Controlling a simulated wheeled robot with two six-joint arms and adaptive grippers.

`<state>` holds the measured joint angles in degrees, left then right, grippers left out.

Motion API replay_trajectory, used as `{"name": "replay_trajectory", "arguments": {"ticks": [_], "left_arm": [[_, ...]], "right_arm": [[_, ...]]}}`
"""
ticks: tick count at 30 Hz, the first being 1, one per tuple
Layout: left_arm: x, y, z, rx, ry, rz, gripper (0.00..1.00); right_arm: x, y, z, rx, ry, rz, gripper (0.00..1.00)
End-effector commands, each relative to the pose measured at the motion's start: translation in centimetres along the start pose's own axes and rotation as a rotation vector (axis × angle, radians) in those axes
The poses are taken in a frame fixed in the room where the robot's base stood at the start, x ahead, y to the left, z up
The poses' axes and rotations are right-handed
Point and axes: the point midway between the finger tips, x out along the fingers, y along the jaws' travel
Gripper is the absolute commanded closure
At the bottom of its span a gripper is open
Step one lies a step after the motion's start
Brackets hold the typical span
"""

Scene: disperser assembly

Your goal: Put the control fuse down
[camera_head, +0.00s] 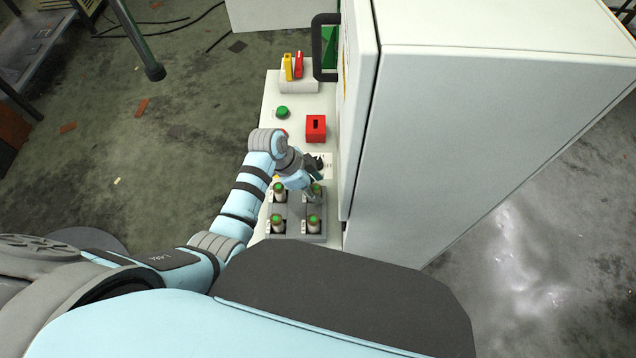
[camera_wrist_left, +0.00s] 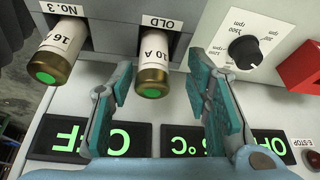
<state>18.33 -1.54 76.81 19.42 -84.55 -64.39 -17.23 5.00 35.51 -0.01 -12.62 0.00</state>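A fuse marked 10 A (camera_wrist_left: 153,62) with a green end sits in the slot labelled OLD of the grey fuse holder (camera_wrist_left: 108,32). I cannot tell for certain whether it is the control fuse. A fuse marked 16 A (camera_wrist_left: 57,50) sits beside it, in the slot labelled NO. 3. My left gripper (camera_wrist_left: 165,95) is open, with its teal fingers on either side of the 10 A fuse's end and a clear gap on the right. In the head view my left gripper (camera_head: 312,190) is over the holder's far right slot. My right gripper is not in view.
A tall white cabinet (camera_head: 480,120) stands close to the right. On the panel are a dark knob (camera_wrist_left: 244,52), a red box (camera_head: 316,128), a green button (camera_head: 282,112), and red and yellow pieces at the far end. Lit green displays (camera_wrist_left: 90,136) lie below the fingers.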

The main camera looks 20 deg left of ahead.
Motion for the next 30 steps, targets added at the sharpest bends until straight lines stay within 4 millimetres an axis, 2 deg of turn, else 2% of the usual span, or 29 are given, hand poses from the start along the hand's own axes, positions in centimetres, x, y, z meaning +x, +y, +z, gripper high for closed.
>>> {"name": "replay_trajectory", "arguments": {"ticks": [5,8,18,21,24,30], "left_arm": [[-0.4,0.5,-0.4,0.002,-0.003,-0.008,0.56],[-1.6,0.6,-0.7,0.004,-0.005,-0.012,0.56],[-10.0,0.8,-0.8,0.006,-0.007,-0.014,0.56],[-11.6,0.7,-0.8,0.005,-0.005,-0.013,0.56],[-12.3,0.8,-0.7,0.004,-0.006,-0.012,0.56],[-12.3,0.9,-0.8,0.004,-0.006,-0.012,0.56]], "right_arm": [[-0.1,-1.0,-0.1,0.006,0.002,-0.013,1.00],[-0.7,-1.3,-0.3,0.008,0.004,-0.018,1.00],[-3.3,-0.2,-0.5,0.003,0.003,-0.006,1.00],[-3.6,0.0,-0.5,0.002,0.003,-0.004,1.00],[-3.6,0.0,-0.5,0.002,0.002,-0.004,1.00],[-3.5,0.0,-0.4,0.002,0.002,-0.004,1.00]]}}
